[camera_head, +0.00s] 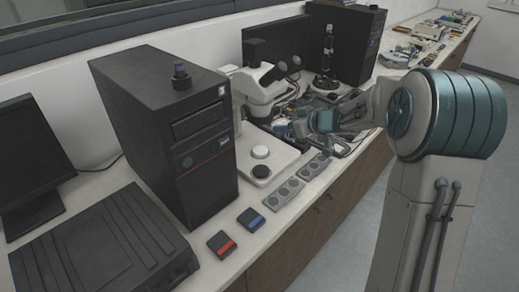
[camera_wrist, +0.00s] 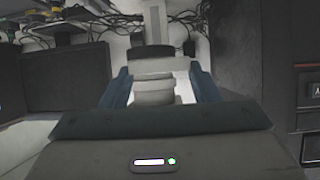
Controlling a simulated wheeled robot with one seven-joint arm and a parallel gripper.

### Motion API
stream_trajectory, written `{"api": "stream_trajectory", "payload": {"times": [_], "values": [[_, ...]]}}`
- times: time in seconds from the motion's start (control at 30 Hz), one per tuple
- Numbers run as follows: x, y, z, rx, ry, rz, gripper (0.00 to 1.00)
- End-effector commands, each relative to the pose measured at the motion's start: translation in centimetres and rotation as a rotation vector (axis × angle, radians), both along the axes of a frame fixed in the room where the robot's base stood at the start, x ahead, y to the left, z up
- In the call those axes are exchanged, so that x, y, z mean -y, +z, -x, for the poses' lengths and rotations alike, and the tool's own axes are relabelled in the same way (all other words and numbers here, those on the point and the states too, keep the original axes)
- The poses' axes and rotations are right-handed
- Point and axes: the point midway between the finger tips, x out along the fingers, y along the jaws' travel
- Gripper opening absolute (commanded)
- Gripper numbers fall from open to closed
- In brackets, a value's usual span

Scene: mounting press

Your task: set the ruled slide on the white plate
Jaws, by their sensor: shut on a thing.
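My gripper (camera_head: 286,129) is in front of the stereo microscope, above the far part of its pale base. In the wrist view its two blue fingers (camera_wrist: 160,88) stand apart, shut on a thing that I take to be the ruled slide. The slide itself, and any rulings on it, cannot be made out. A pale rounded part shows between the fingers. The white plate seems to be the round white disc (camera_head: 261,152) on the microscope's base (camera_head: 275,160). It lies nearer the head camera than my gripper, and nothing shows on it.
The stereo microscope (camera_head: 262,82) stands close behind my gripper. A black computer tower (camera_head: 165,130) is to the left. Cables clutter the back.

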Motion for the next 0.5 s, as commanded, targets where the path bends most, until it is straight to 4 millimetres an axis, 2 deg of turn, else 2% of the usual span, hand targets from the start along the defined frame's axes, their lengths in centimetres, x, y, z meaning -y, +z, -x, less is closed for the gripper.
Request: {"api": "stream_trajectory", "payload": {"times": [0.03,0.5], "values": [[-0.2,-1.0,0.1,0.0,0.004,0.0,0.33],[-1.2,-6.4,0.3,0.001,0.017,0.0,0.33]]}}
